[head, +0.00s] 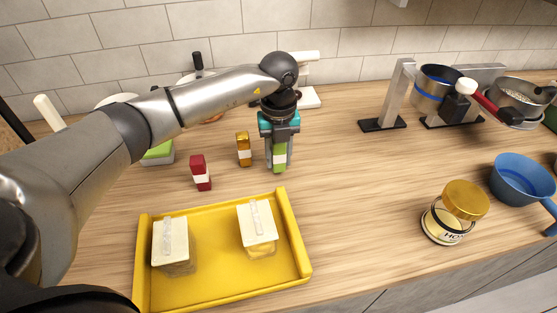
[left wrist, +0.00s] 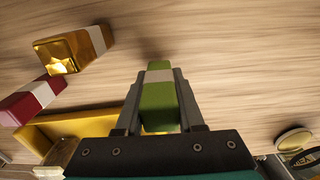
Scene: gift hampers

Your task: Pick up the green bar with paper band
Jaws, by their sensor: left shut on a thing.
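The green bar with paper band (head: 280,157) stands upright at the back middle of the counter in the head view. My left gripper (head: 279,160) comes down over it from above, with its fingers on both sides. In the left wrist view the green bar (left wrist: 159,105) with its pale band sits between the two fingers of my left gripper (left wrist: 158,95), which is shut on it. I cannot tell whether the bar touches the counter. My right gripper is not in view.
A gold bar (head: 244,148) and a red bar (head: 200,173) stand left of the green one. A yellow tray (head: 220,290) with two lidded boxes is in front. A gold-lidded jar (head: 447,225) and blue pan (head: 522,178) are right. The middle counter is clear.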

